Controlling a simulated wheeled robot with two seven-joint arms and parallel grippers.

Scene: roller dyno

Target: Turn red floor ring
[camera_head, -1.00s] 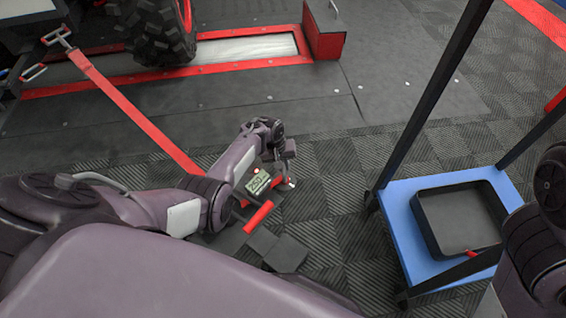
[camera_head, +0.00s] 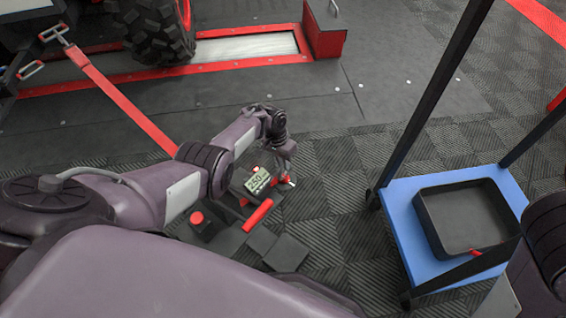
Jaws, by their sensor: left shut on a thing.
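My left gripper (camera_head: 287,177) is low over the floor near the picture's middle, just right of a small display unit (camera_head: 258,181). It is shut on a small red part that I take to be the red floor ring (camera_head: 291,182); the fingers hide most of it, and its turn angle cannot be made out. The display's lit screen seems to read 250. A red bar (camera_head: 258,216) lies just in front of the display. My right arm shows at the right edge, but its gripper is out of view.
A red strap (camera_head: 120,100) runs from the hook at upper left down behind my left arm. A red button (camera_head: 197,217) sits left of the bar. A blue cart (camera_head: 400,200) with a black tray (camera_head: 430,222) and dark posts stands at right. Tiled floor between is clear.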

